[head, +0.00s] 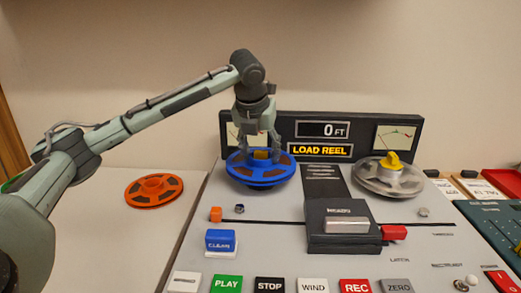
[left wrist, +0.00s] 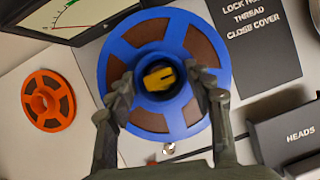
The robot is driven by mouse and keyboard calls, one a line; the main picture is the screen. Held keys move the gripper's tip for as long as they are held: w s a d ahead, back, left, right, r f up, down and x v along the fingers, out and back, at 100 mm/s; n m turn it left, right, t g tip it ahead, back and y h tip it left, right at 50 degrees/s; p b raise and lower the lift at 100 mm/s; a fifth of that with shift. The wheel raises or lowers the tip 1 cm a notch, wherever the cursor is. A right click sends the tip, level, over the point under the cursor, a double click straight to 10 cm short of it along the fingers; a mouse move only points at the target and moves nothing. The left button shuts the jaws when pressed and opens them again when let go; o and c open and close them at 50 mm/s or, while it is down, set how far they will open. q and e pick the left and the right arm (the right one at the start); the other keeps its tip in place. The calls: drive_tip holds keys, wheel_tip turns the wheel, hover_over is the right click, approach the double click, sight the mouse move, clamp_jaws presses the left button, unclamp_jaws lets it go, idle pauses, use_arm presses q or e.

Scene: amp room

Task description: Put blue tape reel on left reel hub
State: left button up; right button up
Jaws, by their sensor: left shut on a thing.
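The blue tape reel (head: 260,175) is at the left hub position of the tape deck, lying nearly flat. My left gripper (head: 261,154) points straight down over it and is shut on its raised centre ring. In the left wrist view, the two fingers sit on either side of the ring of the blue reel (left wrist: 118,55). The yellow top of the left reel hub (left wrist: 160,77) shows inside the ring's opening. I cannot tell whether the reel rests on the deck or is slightly above it. My right gripper is out of view.
An orange reel (head: 154,191) lies on the pale surface left of the deck. A clear reel (head: 388,178) with a yellow cap sits on the right hub. A meter panel (head: 350,133) reading "LOAD REEL" stands behind; the black head block (head: 343,237) is front right.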

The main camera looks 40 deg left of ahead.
use_arm(q)
drive_tip(key=shift+f, duration=0.95)
drive_tip(key=o, duration=1.5)
drive_tip(key=shift+f, duration=0.1)
drive_tip(key=v, duration=1.2)
drive_tip(key=x, duration=1.2)
drive_tip(key=shift+r, duration=0.5)
